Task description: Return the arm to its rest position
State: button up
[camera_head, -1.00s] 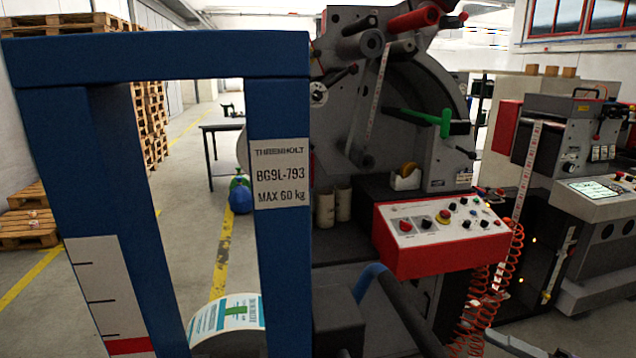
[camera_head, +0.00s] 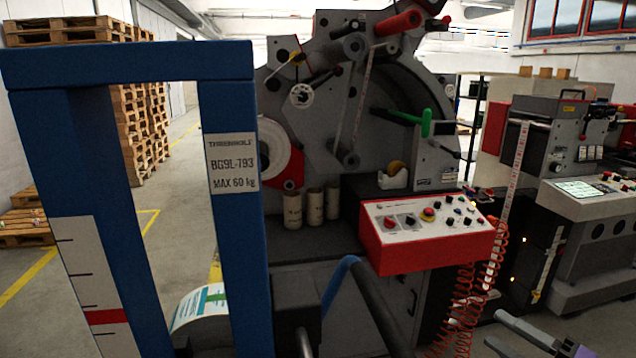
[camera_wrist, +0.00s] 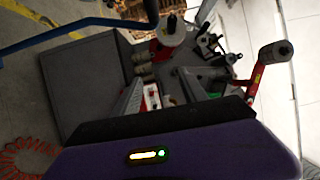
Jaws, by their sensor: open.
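My gripper (camera_head: 493,328) shows at the bottom right edge of the head view, its two grey fingers apart and pointing left, with nothing visible between them. In the wrist view my gripper (camera_wrist: 160,92) has its fingers spread beyond the purple and black housing, and the machine shows past them. The rest of my arm is mostly out of the head view. The label rewinder (camera_head: 330,120) stands in the middle, with its red control box (camera_head: 428,232) to the left of and above the gripper.
A blue frame (camera_head: 228,110) with a load plate stands close at left. A coiled red hose (camera_head: 470,300) hangs below the control box, near the gripper. A second machine (camera_head: 570,160) stands at right. Pallets (camera_head: 145,120) are stacked at back left. Open floor shows at bottom right.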

jog(key=s+d+f+m+h, duration=0.15)
jog(key=d+f+h, duration=0.25)
jog(key=f+h, duration=0.4)
jog(key=s+a+f+n+h, duration=0.15)
jog(key=s+f+h, duration=0.35)
jog(key=s, duration=0.6)
jog(key=s+a+r+n, duration=0.2)
jog(key=s+a, duration=0.3)
jog(key=s, duration=0.4)
jog(key=s+a+r+n+y, duration=0.1)
jog(key=s+a+n, duration=0.4)
jog(key=s, duration=0.5)
jog(key=s+a+r+n+y, duration=0.1)
jog(key=s+a+r+n, duration=0.2)
jog(key=s+a, duration=0.4)
jog(key=s+n, duration=0.1)
jog(key=s, duration=0.2)
jog(key=shift+s+r, duration=0.2)
jog(key=shift+r, duration=0.15)
jog(key=shift+c, duration=0.2)
